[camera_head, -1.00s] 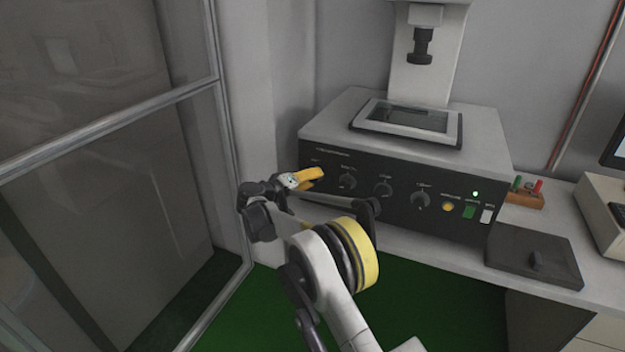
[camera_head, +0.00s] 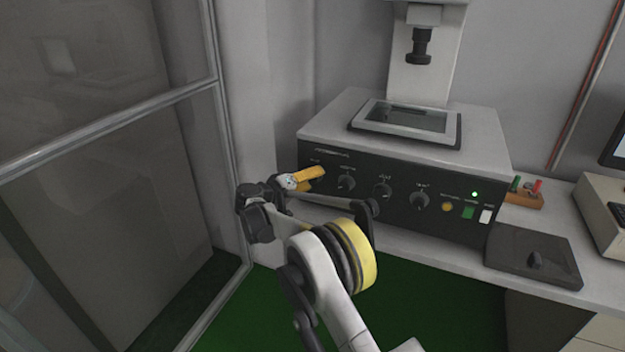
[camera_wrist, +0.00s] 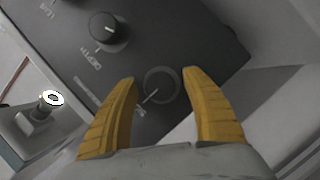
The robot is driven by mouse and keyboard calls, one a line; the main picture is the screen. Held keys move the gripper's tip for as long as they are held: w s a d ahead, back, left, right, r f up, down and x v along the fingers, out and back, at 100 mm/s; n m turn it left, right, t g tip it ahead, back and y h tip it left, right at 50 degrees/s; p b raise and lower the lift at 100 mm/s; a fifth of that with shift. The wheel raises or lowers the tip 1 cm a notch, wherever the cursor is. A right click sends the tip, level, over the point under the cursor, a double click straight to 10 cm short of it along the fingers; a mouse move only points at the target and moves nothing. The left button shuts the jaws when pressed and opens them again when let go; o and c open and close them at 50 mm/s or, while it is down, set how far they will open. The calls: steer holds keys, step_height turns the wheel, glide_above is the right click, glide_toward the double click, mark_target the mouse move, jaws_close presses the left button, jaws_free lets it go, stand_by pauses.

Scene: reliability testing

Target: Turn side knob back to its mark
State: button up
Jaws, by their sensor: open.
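The dark machine (camera_head: 400,165) has a row of knobs along its front panel. In the wrist view, a dark round knob (camera_wrist: 161,84) at the end of the panel lies between my fingertips, with a pale line pointing down-left. I take it for the side knob; in the head view it is hidden by my gripper. My gripper (camera_head: 310,178) has yellow fingers and is at the panel's left end. In the wrist view my gripper (camera_wrist: 161,72) is open, its fingers apart on both sides of the knob, with gaps visible. Contact cannot be told.
A neighbouring knob (camera_wrist: 109,30) with a white pointer is close by; in the head view it is the nearest visible knob (camera_head: 345,183). More knobs (camera_head: 419,200) and buttons (camera_head: 468,212) run rightward. A glass partition (camera_head: 110,180) stands at left. A dark flat box (camera_head: 530,250) lies on the bench.

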steer(key=v, duration=1.1)
steer(key=shift+s+a, duration=0.25)
steer(key=shift+s, duration=0.05)
steer(key=shift+r, duration=0.15)
stand_by(1.7)
